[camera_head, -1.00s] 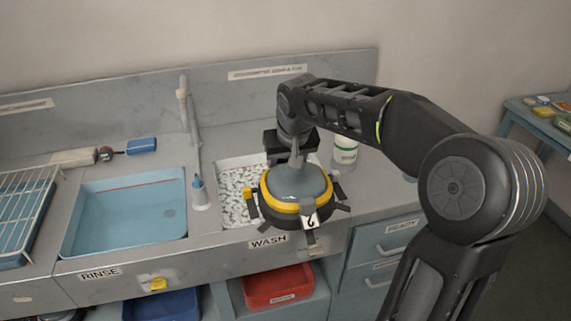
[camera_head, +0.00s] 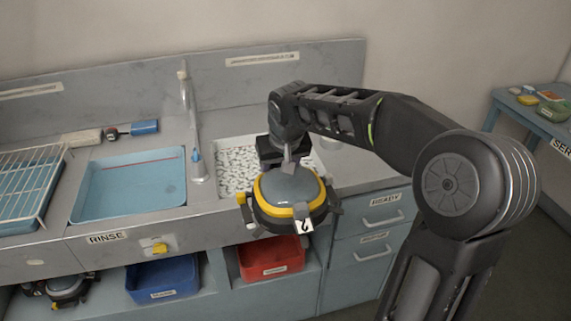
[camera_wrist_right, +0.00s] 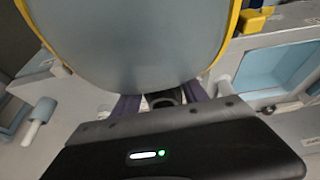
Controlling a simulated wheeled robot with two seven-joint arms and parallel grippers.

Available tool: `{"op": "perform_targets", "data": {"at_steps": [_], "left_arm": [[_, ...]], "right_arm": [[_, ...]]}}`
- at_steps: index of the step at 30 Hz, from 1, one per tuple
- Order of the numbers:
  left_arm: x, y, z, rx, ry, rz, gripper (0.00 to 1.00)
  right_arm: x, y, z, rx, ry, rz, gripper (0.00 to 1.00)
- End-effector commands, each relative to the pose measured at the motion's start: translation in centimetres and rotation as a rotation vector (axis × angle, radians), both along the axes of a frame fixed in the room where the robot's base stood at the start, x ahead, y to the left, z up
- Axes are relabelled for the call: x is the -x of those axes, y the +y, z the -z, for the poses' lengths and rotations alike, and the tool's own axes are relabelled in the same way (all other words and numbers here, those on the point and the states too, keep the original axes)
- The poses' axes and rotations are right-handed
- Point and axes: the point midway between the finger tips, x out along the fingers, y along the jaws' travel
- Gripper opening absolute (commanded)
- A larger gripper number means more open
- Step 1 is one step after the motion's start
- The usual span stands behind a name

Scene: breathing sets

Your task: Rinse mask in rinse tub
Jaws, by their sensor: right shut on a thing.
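The mask (camera_head: 287,188) has a grey visor, a yellow rim, dark straps and a tag with a number. My right gripper (camera_head: 289,160) is shut on it at its upper edge and holds it in front of the wash tub (camera_head: 237,160). In the right wrist view the mask's visor (camera_wrist_right: 130,40) fills the upper middle, just beyond the gripper (camera_wrist_right: 155,100). The rinse tub (camera_head: 90,207), light blue with a red line inside, is to the left, above the RINSE label. The mask is apart from it. My left gripper is not in view.
A tap (camera_head: 190,110) stands between the two tubs. A wire drying rack (camera_head: 25,190) is at far left. A yellow valve knob (camera_head: 159,249) is on the counter front. A blue bin (camera_head: 163,277) and a red bin (camera_head: 268,258) sit on the shelf below.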

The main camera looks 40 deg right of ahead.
Motion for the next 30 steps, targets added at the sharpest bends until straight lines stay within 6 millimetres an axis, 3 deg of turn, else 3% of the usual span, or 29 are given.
{"op": "perform_targets", "data": {"at_steps": [7, 16, 21, 30], "left_arm": [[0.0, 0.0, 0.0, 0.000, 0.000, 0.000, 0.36], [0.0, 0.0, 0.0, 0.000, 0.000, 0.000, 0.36], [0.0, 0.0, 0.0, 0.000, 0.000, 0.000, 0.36], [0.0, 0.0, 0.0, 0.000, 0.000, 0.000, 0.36]], "right_arm": [[-0.8, 3.0, 2.1, 0.006, -0.001, -0.054, 0.00], [-1.3, 8.8, 6.0, 0.009, -0.002, -0.158, 0.00], [-1.0, 12.2, 8.2, 0.005, -0.002, -0.222, 0.00], [-0.3, 16.0, 10.6, -0.005, -0.002, -0.293, 0.00]]}}
